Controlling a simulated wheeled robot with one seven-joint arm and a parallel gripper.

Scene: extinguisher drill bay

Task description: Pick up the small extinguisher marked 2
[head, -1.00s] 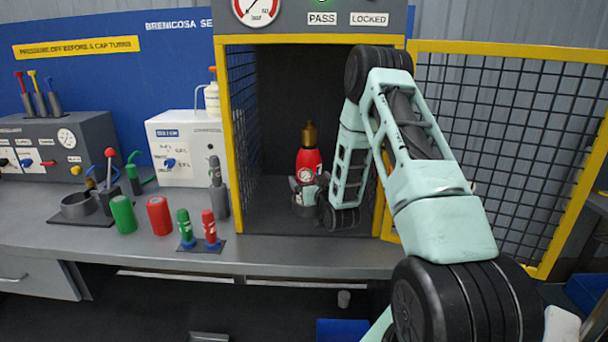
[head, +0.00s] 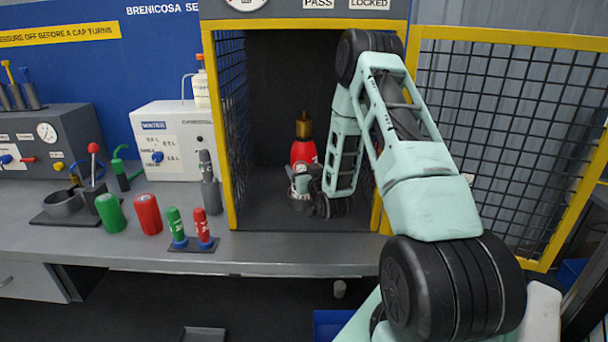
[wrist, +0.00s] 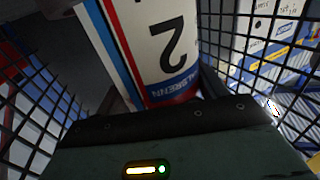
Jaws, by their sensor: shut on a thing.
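The small extinguisher (head: 304,152) is red with a brass top and stands upright inside the open cage cabinet. In the wrist view its white label with a large black 2 (wrist: 172,45), a blue band and red and blue stripes fills the top middle. My gripper (head: 302,184) is inside the cabinet, shut on the extinguisher's lower body. The gripper hides the extinguisher's base, so I cannot tell whether it touches the cabinet floor.
The yellow-framed mesh door (head: 500,150) stands open at the right. A green cylinder (head: 110,213), a red cylinder (head: 147,214) and a grey bottle (head: 209,182) stand on the bench left of the cabinet.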

